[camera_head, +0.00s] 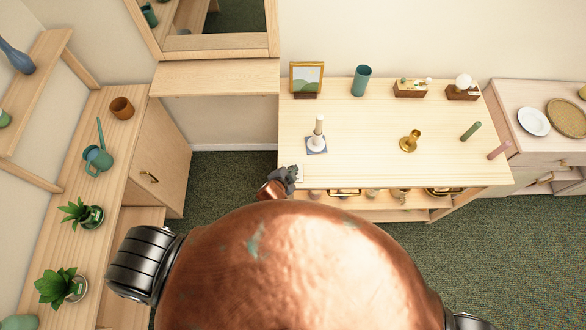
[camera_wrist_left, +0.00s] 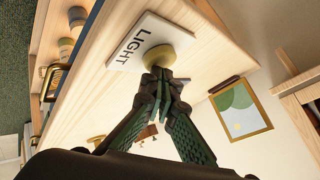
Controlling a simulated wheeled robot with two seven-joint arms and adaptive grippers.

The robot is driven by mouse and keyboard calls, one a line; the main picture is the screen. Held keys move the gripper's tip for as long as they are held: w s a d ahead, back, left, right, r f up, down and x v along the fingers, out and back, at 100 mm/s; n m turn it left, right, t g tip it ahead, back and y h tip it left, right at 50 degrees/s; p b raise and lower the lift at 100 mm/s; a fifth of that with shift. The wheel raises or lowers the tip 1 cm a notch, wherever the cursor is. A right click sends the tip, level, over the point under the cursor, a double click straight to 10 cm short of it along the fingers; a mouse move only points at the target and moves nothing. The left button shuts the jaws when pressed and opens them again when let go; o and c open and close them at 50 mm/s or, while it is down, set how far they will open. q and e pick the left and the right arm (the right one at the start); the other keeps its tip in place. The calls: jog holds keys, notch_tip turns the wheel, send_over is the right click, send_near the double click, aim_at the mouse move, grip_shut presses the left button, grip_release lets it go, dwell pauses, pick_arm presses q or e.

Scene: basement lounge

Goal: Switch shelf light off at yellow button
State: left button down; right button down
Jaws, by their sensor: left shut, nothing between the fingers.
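A white plate (camera_wrist_left: 135,42) printed "LIGHT" lies on the pale wooden tabletop and bears a round yellow button (camera_wrist_left: 161,53). In the head view, part of the plate (camera_head: 300,171) shows at the table's front left corner. My left gripper (camera_head: 291,174) is there, shut and empty. In the left wrist view, the closed fingertips (camera_wrist_left: 157,73) are at the button's near edge and overlap it slightly; I cannot tell whether they touch or press it. I cannot make out which lamp is the shelf light, or whether it is lit. My right gripper is out of view.
A lower shelf (camera_head: 385,207) holds small items. Green carpet lies below.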

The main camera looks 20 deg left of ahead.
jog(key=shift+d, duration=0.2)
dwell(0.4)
pick_arm(q)
jog(key=shift+f, duration=0.5)
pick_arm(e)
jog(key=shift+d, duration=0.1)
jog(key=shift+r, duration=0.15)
